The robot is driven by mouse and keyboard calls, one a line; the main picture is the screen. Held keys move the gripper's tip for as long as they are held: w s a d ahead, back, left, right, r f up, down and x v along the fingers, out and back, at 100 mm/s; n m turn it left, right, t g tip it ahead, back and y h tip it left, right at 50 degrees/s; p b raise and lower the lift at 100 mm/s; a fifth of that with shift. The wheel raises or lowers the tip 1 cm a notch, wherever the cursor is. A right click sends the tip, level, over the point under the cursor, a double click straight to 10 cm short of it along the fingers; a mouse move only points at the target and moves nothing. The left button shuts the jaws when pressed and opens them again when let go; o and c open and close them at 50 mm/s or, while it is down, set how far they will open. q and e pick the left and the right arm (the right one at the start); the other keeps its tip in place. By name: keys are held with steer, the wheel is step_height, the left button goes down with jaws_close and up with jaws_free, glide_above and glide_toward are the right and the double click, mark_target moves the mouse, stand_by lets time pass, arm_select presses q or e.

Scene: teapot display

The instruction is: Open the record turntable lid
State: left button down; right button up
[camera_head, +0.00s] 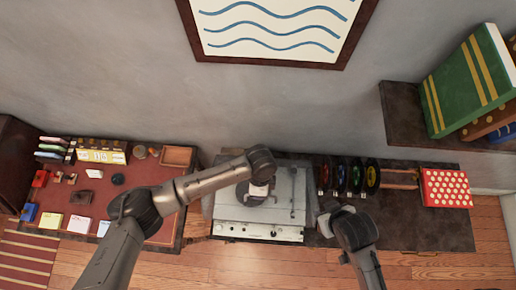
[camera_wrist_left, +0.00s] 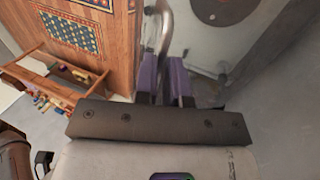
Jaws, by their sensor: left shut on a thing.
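The record turntable (camera_head: 258,232) is a light grey box with a row of controls along its front. A dark record with a pale and red label (camera_head: 258,190) shows on it, partly behind my left wrist. A see-through lid seems to cover it; I cannot tell how far it is raised. My left arm reaches over the turntable, its fingers hidden in the head view. My right gripper (camera_head: 328,212) is by the turntable's right side, fingers unclear.
Several upright coloured records (camera_head: 355,176) stand right of the turntable, with a red dotted box (camera_head: 446,188) beyond. A low table (camera_head: 150,190) with small items is at left. A shelf with books (camera_head: 465,80) is at upper right.

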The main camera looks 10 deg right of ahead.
arm_select(q)
steer(key=shift+w+a+f, duration=0.1)
steer(key=shift+w+f, duration=0.05)
steer(key=shift+w, duration=0.5)
arm_select(e)
steer(key=shift+f, duration=0.1)
arm_select(q)
steer(key=c, duration=1.6)
jaws_free()
steer(key=shift+o, duration=1)
steer(key=shift+w+d, duration=0.2)
steer(key=shift+w, duration=0.1)
steer(key=shift+o, duration=1)
steer(key=shift+s, duration=0.1)
arm_select(e)
steer(key=shift+w+d, duration=0.35)
steer(key=shift+d, duration=0.05)
arm_select(q)
steer(key=shift+s, duration=0.1)
arm_select(e)
steer(key=shift+a+f+b, duration=0.2)
steer(key=shift+f+b, duration=0.85)
steer(key=shift+b, duration=0.1)
arm_select(q)
steer(key=v, duration=1.4)
steer(key=shift+s, duration=0.25)
arm_select(e)
steer(key=shift+d+f, duration=0.1)
steer(key=shift+d, duration=0.05)
